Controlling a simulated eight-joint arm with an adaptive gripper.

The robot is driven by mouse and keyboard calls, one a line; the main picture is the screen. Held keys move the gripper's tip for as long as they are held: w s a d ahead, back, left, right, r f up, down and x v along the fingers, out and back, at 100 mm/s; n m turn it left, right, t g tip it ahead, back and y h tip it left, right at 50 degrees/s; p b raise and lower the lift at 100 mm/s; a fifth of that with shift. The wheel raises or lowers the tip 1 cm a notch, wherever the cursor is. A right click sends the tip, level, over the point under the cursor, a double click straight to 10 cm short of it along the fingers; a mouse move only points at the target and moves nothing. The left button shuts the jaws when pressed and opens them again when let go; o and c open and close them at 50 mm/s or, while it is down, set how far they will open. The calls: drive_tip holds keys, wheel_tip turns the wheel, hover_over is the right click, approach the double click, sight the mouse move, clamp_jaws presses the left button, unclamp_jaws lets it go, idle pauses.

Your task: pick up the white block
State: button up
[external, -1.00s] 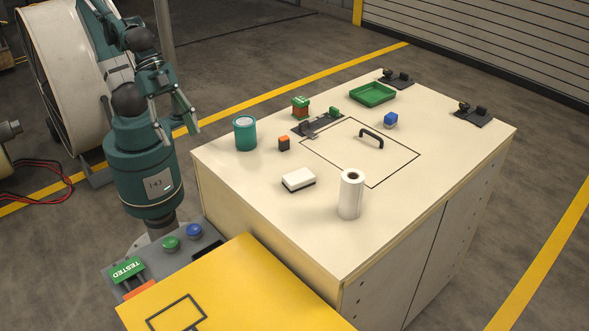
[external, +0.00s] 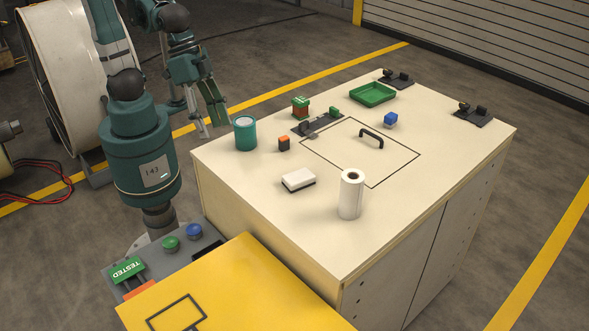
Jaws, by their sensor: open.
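The white block (external: 298,179) lies on the cream tabletop (external: 262,215) near its left front part, with a dark layer along its underside. My gripper (external: 215,125) hangs in the air at the table's left back edge, beside the teal can in the picture. Its fingers point down and are apart, with nothing between them. It is up and to the left of the white block, well clear of it.
A white paper roll (external: 351,195) stands right of the block. A teal can (external: 245,134) and a small black-and-orange piece (external: 284,143) stand behind it. A hatch handle (external: 371,138), blue block (external: 390,120) and green tray (external: 372,94) are farther back.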

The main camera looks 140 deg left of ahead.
drive_tip(key=w+a+n+g+p, duration=0.2)
drive_tip(key=w+a+n+p, duration=0.4)
drive_tip(key=w, duration=0.5)
drive_tip(key=n+g+p, duration=0.2)
drive_tip(key=n+p, duration=0.2)
drive_tip(key=p, duration=0.2)
hover_over(297, 175)
drive_tip(key=f, duration=0.6)
drive_tip(key=shift+s+d+f, duration=0.1)
drive_tip(key=shift+s+d, duration=0.1)
drive_tip(key=shift+s, duration=0.1)
drive_tip(key=shift+w+a+f, duration=0.2)
drive_tip(key=shift+a+f, duration=0.15)
drive_tip(key=shift+f, duration=0.05)
drive_tip(key=shift+f, duration=0.15)
drive_tip(key=shift+f, duration=1.15)
